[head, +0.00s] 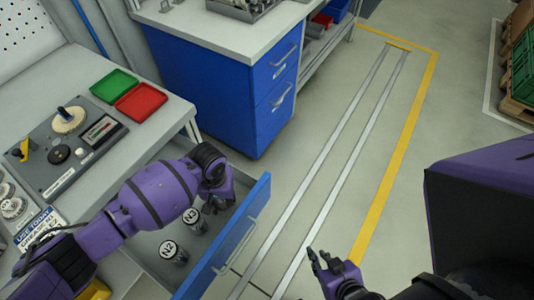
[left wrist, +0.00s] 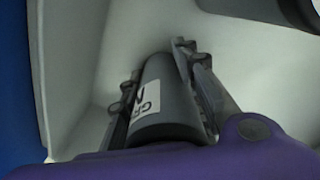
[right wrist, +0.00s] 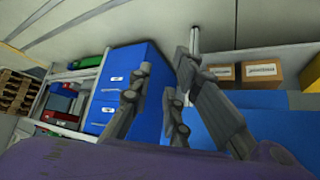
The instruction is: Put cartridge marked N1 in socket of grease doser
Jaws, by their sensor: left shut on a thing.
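My left gripper (head: 215,204) reaches down into an open drawer (head: 232,240) with a blue front. In the left wrist view it is shut on a dark grey cartridge (left wrist: 168,100), with a finger on each side. That cartridge has a white label that reads only in part, so its number cannot be made out. Two dark cartridges with round white tops, N2 (head: 174,255) and N3 (head: 194,222), stand in the drawer. My right gripper (head: 321,262) is open and empty above the floor. I cannot make out a grease doser socket for certain.
A grey device panel (head: 72,160) with knobs and a yellow lever sits on the bench, beside a green tray (head: 114,85) and a red tray (head: 141,102). A blue drawer cabinet (head: 215,80) stands behind.

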